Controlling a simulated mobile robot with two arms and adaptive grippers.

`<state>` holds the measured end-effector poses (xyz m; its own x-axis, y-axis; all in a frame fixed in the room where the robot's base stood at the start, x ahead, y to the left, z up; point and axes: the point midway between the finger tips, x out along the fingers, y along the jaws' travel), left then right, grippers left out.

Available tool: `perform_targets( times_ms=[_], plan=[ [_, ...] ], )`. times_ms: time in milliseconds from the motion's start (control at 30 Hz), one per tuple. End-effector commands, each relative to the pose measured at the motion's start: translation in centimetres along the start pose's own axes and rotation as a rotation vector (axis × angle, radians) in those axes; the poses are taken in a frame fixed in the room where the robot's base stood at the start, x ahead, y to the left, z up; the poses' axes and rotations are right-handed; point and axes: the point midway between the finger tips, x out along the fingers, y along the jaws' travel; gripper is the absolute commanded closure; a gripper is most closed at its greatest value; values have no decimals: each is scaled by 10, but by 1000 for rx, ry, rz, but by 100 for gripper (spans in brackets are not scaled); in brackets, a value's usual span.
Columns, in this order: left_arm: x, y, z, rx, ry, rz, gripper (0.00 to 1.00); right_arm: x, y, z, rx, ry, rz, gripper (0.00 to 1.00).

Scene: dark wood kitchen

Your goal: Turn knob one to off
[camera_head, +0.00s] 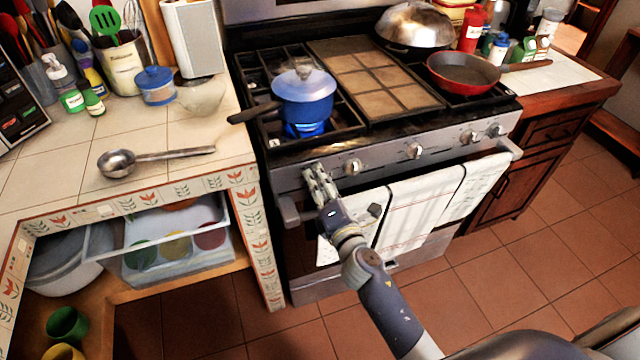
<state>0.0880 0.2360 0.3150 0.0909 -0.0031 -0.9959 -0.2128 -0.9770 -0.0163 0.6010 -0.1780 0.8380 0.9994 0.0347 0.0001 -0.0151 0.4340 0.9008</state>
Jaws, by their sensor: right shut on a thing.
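The stove (390,152) stands in the middle of the head view, with a row of knobs along its front panel. My right gripper (315,172) is at the left end of that row, shut on the leftmost knob, which its fingers mostly hide. The second knob (352,166), third knob (414,150) and other knobs to the right are clear of it. A blue flame (305,129) burns under a blue lidded pot (304,98) on the front left burner. My left gripper is not in view.
White towels (420,205) hang on the oven handle just right of my forearm. The pot's dark handle (254,113) points left over the stove edge. A tiled counter (60,170) with a metal ladle (118,162) lies left. A red pan (462,72) sits at the right.

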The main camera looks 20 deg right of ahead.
Motion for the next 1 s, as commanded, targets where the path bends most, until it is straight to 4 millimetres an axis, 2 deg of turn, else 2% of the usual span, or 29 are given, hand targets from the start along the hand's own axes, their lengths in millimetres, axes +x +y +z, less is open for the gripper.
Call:
perform_targets(
  times_ms=[467, 1000],
  plan=[
    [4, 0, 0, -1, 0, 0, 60, 0, -2, 0, 453, -2, 0, 86],
    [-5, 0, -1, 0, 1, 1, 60, 0, -3, 0, 952, -3, -1, 86]
  ],
)
